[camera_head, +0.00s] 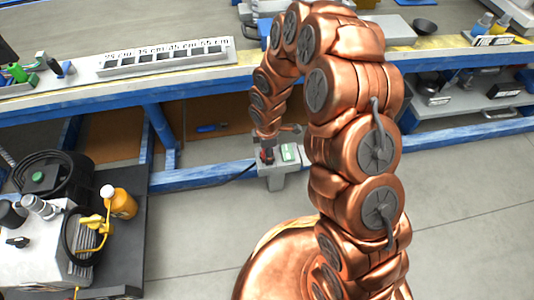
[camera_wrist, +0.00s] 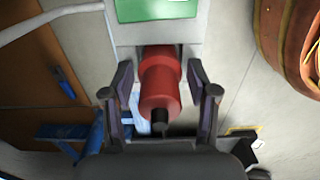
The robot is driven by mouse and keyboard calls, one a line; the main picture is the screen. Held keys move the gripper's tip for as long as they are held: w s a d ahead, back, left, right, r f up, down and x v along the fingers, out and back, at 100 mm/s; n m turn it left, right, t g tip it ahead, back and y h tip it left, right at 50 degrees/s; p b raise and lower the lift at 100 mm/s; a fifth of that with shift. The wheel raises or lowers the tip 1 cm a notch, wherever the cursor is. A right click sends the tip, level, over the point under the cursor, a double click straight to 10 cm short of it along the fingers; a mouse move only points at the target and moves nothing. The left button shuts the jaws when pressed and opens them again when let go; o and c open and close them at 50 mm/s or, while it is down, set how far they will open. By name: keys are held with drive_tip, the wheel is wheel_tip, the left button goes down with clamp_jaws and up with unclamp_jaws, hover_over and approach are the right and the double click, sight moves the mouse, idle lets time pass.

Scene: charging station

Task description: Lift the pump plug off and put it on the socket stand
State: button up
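A red plug (camera_wrist: 160,82) with a dark cable end stands at the socket of a grey stand (camera_wrist: 193,31) in the wrist view. In the head view the red plug (camera_head: 267,156) is small, beside the green panel (camera_head: 289,152) on top of the grey socket stand (camera_head: 279,182). My gripper (camera_wrist: 161,82) is open, with one finger on each side of the red plug. A narrow gap shows between each finger and the plug. How deep the plug sits in the socket is hidden.
A blue-framed workbench (camera_head: 200,83) runs behind the stand. A dark cable (camera_head: 228,181) runs left from the stand. A pump unit (camera_head: 35,245) and a yellow bottle (camera_head: 122,203) are on a dark platform at left. Grey floor (camera_head: 460,200) at right is clear.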

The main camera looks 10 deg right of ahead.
drive_tip(key=c, duration=0.9)
drive_tip(key=shift+r, duration=0.1)
wheel_tip(320, 180, up, 4)
drive_tip(key=p, duration=0.3)
drive_tip(key=shift+f, duration=0.2)
drive_tip(key=s+d+p, duration=0.1)
drive_tip(key=s+p, duration=0.3)
drive_tip(key=s+d+r+p, duration=0.1)
drive_tip(key=s+p, duration=0.3)
drive_tip(key=s, duration=0.1)
drive_tip(key=s+p, duration=0.3)
drive_tip(key=s, duration=0.1)
drive_tip(key=shift+s+d+r+p, duration=0.35)
drive_tip(key=shift+d+p, duration=0.05)
